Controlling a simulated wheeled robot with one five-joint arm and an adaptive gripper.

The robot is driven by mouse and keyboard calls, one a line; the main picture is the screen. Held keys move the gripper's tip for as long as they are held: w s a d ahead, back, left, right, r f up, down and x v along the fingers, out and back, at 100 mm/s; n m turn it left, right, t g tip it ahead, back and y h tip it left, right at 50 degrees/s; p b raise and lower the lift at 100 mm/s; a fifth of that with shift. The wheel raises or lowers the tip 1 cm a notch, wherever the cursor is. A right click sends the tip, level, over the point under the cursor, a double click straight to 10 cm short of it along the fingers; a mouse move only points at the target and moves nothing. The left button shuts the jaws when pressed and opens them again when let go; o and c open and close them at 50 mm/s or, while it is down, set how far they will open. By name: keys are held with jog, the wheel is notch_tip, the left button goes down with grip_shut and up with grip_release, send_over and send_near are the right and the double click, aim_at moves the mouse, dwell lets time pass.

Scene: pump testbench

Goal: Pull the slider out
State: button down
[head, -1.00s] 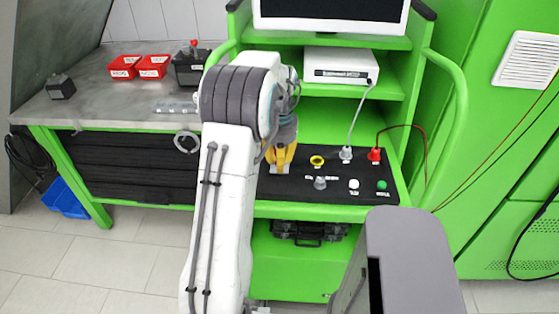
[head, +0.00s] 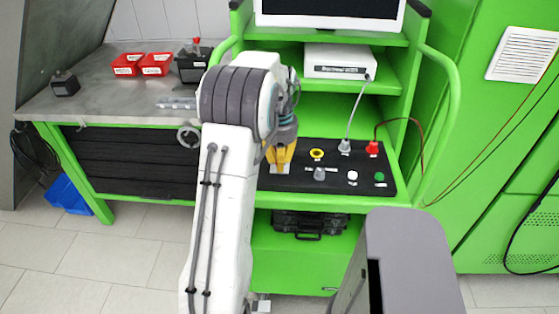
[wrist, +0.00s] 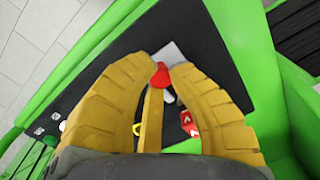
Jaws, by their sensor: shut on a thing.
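In the head view my gripper (head: 279,163) points down onto the left part of the black panel (head: 335,183). The fingers hide the knob there, so how far out the slider stands cannot be told.
A workbench (head: 95,104) with red bins (head: 155,64) stands at left.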

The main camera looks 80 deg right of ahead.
jog(key=c, duration=1.1)
grip_release()
jog(key=shift+a+f, duration=0.15)
jog(key=shift+a, duration=0.05)
jog(key=shift+d+r, duration=0.1)
jog(key=shift+r, duration=0.55)
notch_tip(320, 180, up, 11)
jog(key=shift+f, duration=0.15)
jog(key=shift+s, duration=0.1)
